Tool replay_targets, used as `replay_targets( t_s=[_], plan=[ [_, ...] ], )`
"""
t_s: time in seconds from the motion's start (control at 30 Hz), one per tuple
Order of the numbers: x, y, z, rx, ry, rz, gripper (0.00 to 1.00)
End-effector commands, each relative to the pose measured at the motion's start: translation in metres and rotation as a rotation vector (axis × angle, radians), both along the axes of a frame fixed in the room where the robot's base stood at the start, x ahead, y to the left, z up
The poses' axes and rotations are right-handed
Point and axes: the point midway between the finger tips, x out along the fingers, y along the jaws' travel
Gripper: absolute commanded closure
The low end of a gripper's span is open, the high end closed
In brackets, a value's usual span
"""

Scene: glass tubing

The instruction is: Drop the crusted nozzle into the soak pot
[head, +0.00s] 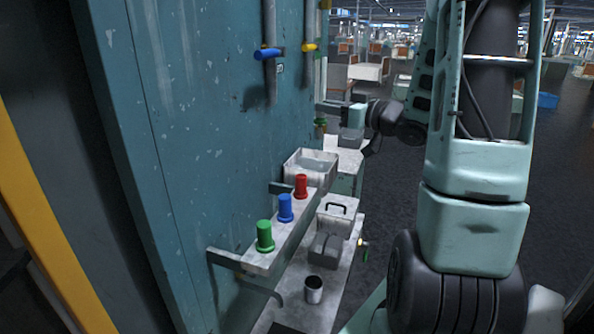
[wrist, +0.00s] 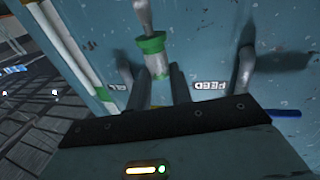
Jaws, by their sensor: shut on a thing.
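My gripper (head: 324,107) is beside the teal wall panel, at the lower end of the right-hand pipe. In the wrist view my gripper (wrist: 160,85) has its two dark fingers closed on a nozzle with a green collar (wrist: 152,45) and a pale grey tip. The nozzle's green part also shows just below the fingers in the head view (head: 320,124). I cannot tell whether it still touches the pipe. A small round metal pot (head: 313,290), dark inside, stands on the low bench, well below and nearer than my gripper; it looks like the soak pot.
Green (head: 265,236), blue (head: 285,208) and red (head: 301,186) capped pieces stand on a wall shelf (head: 258,264). An open pale bin (head: 296,166) is behind them. A handled box (head: 337,212) and a grey block (head: 328,249) sit on the bench. Blue (head: 267,53) and yellow (head: 308,47) valve handles project above.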

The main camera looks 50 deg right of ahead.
Motion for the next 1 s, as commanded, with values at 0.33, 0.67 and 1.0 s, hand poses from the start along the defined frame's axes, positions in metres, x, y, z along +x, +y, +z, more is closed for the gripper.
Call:
replay_targets(
  t_s=[0.33, 0.67, 1.0],
  plan=[
    [0.000, 0.000, -0.029, 0.001, -0.001, 0.000, 1.00],
    [0.000, 0.000, -0.060, 0.001, -0.001, -0.001, 1.00],
    [0.000, 0.000, -0.059, 0.001, -0.001, -0.001, 0.65]
  ],
)
